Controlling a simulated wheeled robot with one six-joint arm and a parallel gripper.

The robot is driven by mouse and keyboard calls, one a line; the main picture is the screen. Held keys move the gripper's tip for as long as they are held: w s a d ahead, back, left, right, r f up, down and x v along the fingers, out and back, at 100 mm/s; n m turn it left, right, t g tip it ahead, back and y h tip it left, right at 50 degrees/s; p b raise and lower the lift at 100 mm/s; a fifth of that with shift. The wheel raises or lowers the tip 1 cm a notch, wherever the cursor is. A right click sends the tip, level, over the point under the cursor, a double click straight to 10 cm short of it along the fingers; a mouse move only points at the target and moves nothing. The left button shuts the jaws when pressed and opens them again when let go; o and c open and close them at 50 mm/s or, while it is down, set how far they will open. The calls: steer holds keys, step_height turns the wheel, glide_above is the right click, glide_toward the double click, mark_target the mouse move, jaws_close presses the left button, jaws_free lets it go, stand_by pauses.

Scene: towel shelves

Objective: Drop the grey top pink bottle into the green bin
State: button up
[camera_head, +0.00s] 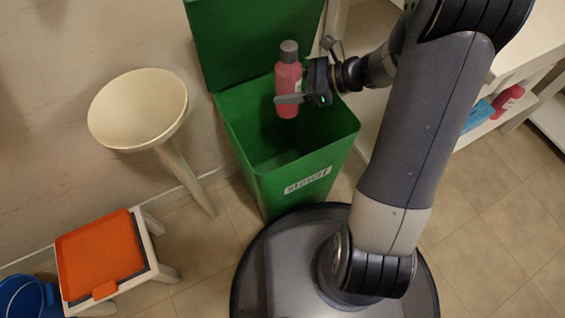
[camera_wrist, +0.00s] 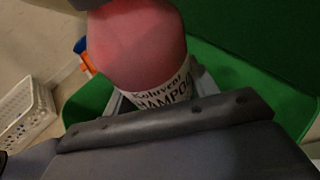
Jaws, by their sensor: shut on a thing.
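The pink bottle (camera_head: 288,78) with a grey top is upright in the head view. My gripper (camera_head: 290,98) is shut around its body and holds it over the open green bin (camera_head: 300,186). The bin's lid is raised at the back and its front bears a white "Recycle" label. In the wrist view the pink bottle (camera_wrist: 138,45) fills the upper middle, with a "Shampoo" label partly hidden by the gripper. Parts of the green bin (camera_wrist: 225,75) show behind and around it. The bin's floor is dark and looks empty where it shows.
A white shelf at right holds another pink bottle (camera_head: 508,100). A white basket (camera_wrist: 25,112) shows in the wrist view.

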steer(key=o, duration=1.1)
steer(key=shift+r, duration=0.1)
